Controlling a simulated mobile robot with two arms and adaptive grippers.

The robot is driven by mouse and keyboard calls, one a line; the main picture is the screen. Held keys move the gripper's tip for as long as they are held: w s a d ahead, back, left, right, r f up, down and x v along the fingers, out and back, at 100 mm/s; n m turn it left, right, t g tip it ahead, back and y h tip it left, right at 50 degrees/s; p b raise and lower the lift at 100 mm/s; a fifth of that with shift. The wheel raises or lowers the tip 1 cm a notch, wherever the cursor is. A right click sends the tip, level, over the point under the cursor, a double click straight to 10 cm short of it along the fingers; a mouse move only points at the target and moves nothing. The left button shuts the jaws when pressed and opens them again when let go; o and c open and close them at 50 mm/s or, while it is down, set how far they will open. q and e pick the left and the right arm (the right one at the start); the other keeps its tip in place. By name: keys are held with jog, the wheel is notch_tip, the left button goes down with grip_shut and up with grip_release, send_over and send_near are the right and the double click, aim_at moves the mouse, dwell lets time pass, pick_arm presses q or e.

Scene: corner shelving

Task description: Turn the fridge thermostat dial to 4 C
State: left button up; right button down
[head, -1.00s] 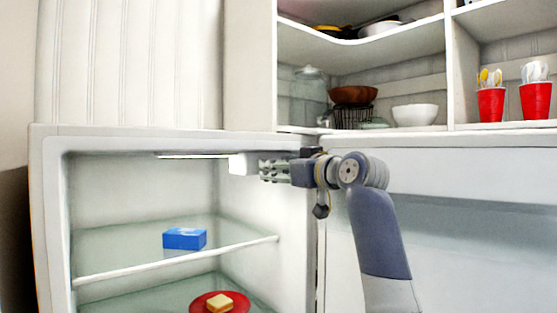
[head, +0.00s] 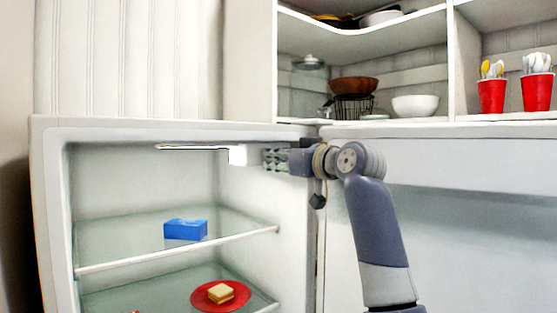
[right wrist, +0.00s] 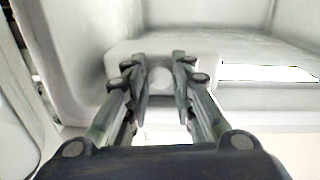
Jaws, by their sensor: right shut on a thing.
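The white thermostat housing (head: 238,155) sits under the fridge ceiling, toward the right inner wall. The dial (right wrist: 160,78) shows in the right wrist view as a small pale round knob on the housing's face. My right gripper (head: 266,157) reaches in from the right, at the housing. In the right wrist view its fingertips (right wrist: 162,66) stand on either side of the dial, shut on it. No numbers or pointer mark can be read on the dial. My left gripper is not in view.
The open fridge (head: 130,127) has glass shelves with a blue box (head: 185,229) and a red plate (head: 198,300) holding a sandwich-like item. A light strip (head: 192,147) runs left of the housing. Shelving above holds bowls (head: 415,105) and red cups (head: 491,96).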

jog(key=shift+r+m, duration=0.15)
jog(key=shift+m, duration=1.35)
jog(key=shift+r+m, duration=0.1)
jog(key=shift+m, duration=1.4)
jog(key=shift+s, duration=0.1)
jog(key=c, duration=1.4)
grip_release()
jog(key=shift+o, duration=0.3)
jog(key=shift+f, duration=0.1)
